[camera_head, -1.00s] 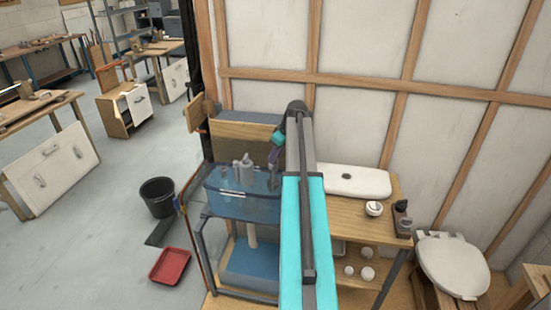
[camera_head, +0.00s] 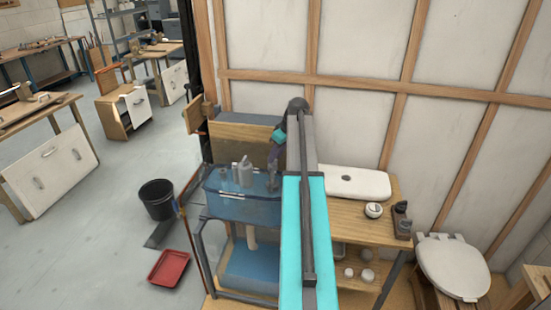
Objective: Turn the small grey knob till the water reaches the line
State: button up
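A clear blue tank (camera_head: 213,205) stands on a dark frame, left of my arm. A grey upright fitting (camera_head: 244,172) stands in it. A short pale mark (camera_head: 238,197) shows on its front, but I cannot tell whether it is the line. The water level is not clear. My gripper (camera_head: 272,184) points down at the tank's right end, beside my arm link. It is small and dark, and I cannot tell whether it is open or touching anything. I cannot make out the small grey knob; it may be hidden by my gripper or arm.
A wooden bench (camera_head: 345,217) with a white cistern lid (camera_head: 357,182) and a small white cup (camera_head: 374,210) stands right of my arm. A toilet (camera_head: 453,266) is farther right. A black bucket (camera_head: 157,198) and red tray (camera_head: 169,268) lie on the floor left.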

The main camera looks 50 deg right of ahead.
jog(key=b+v, duration=0.3)
jog(key=v, duration=0.9)
jog(key=shift+s+d, duration=0.1)
dwell(0.5)
